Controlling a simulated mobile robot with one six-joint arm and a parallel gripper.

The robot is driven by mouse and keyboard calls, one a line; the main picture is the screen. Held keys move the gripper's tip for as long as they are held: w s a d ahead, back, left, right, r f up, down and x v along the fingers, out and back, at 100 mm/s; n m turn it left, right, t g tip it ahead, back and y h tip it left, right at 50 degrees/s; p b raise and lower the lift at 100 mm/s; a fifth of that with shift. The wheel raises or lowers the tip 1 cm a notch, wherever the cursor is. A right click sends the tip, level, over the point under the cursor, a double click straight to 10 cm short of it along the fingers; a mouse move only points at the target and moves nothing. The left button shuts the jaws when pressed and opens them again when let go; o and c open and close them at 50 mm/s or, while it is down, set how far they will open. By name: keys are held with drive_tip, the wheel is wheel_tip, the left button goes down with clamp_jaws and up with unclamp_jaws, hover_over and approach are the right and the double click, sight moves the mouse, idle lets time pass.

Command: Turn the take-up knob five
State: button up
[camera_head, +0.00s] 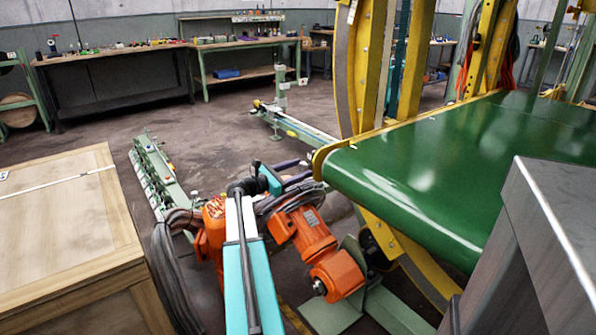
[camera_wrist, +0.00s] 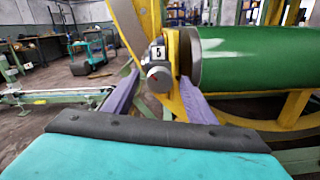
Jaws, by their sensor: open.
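The take-up knob (camera_wrist: 159,79) is a grey round knob with a small red mark, on the yellow frame at the end of the green conveyor. A plate marked 5 (camera_wrist: 157,53) sits just above it. My gripper (camera_wrist: 158,92) is open, with one purple finger to the left of the knob and one to the right. Gaps show between fingers and knob; whether the tips reach its depth I cannot tell. In the head view my gripper (camera_head: 305,169) is at the near left corner of the conveyor, and the knob cannot be made out there.
The green conveyor belt (camera_head: 450,165) lies right of my gripper, with a yellow ring frame (camera_head: 360,70) behind. A wooden crate (camera_head: 65,225) stands at left and a grey metal box (camera_head: 550,240) at right. Workbenches (camera_head: 110,58) line the back wall. The floor between is mostly free.

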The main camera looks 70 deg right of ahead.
drive_tip(key=c, duration=1)
drive_tip(key=shift+c, duration=0.2)
drive_tip(key=shift+m, duration=0.3)
drive_tip(key=shift+m+b, duration=0.55)
drive_tip(key=shift+m, duration=1.75)
drive_tip(key=o, duration=1)
drive_tip(key=shift+o, duration=0.2)
drive_tip(key=shift+a, duration=0.1)
